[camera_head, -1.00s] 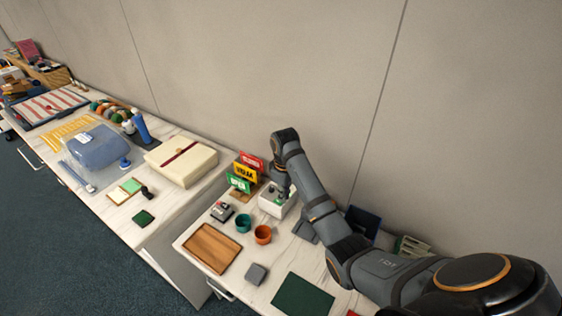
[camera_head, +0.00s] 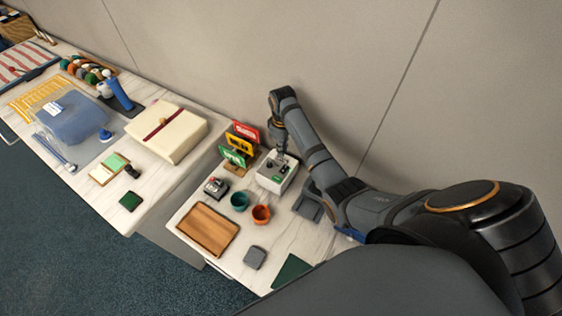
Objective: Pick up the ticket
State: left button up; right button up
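I cannot make out a ticket for certain. A small white box (camera_head: 272,184) with dark parts on its top stands on the right-hand table. My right gripper (camera_head: 283,160) points down at the top of this box, at its back part. It is small and dark here, so I cannot tell whether its fingers are open or shut, touch the box or hold anything. My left gripper is not in view.
Red, yellow and green signs (camera_head: 240,143) stand just left of the box. A teal cup (camera_head: 240,201), an orange cup (camera_head: 261,214) and a wooden tray (camera_head: 208,229) lie nearer. A cream box (camera_head: 167,132) sits on the left table.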

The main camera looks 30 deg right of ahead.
aim_at(282, 159)
notch_tip(282, 159, down, 4)
jog(key=shift+f+p, duration=0.25)
jog(key=shift+p, duration=0.35)
jog(key=shift+f, duration=0.2)
grip_shut()
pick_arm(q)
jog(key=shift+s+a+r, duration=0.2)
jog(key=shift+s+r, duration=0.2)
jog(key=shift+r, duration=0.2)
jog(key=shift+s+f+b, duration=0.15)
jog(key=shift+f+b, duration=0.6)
pick_arm(e)
notch_tip(282, 159, up, 10)
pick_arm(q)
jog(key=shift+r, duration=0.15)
pick_arm(e)
jog(key=shift+r, duration=0.1)
